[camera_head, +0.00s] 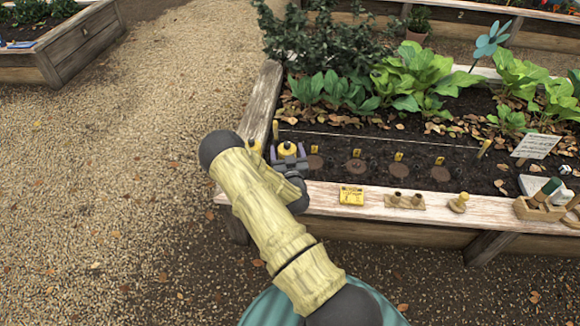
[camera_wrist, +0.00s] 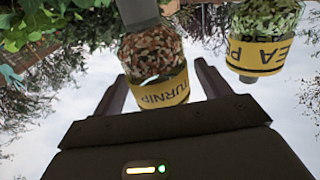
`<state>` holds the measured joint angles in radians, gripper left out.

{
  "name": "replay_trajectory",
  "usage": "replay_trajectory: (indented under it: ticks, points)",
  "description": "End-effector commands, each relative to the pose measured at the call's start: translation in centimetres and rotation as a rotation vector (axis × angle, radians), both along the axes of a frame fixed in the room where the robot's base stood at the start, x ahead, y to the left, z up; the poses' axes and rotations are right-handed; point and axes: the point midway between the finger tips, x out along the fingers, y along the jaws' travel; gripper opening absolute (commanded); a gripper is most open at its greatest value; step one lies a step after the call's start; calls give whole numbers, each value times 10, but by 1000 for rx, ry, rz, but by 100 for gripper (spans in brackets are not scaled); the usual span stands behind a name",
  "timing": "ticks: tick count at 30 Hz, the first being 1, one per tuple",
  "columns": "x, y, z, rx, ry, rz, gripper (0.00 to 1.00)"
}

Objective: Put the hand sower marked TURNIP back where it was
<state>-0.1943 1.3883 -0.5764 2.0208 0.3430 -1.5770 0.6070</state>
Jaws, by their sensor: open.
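The hand sower marked TURNIP (camera_wrist: 158,80) is a clear jar of brown seeds with a yellow label; it appears upside down in the wrist view. My gripper (camera_wrist: 165,78) is open, with one finger on each side of it. In the head view my gripper (camera_head: 289,152) is over the bed's near left corner, with the sower's yellow top (camera_head: 287,147) between its fingers. What lies under the sower is hidden. A second sower, with green seeds and a label reading PEA (camera_wrist: 258,55), is beside it in the wrist view.
The bed's front rail (camera_head: 325,197) bears a yellow box (camera_head: 351,195), a wooden block with two knobs (camera_head: 405,200), a small knobbed piece (camera_head: 459,203) and a wooden caddy (camera_head: 535,208). Several yellow-tagged soil spots (camera_head: 356,165) lie behind. Leafy plants fill the back.

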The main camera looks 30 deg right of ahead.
Motion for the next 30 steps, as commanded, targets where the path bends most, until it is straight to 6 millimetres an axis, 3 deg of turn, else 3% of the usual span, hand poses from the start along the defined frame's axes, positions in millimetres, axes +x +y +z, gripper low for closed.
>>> replay_trajectory:
  ticks: [9, 15, 30]
  points:
    - [-60, 20, 0, 1, 5, -2, 76]
    - [-89, 30, 0, 1, 3, -2, 76]
    - [-97, 34, 0, 0, 0, 0, 76]
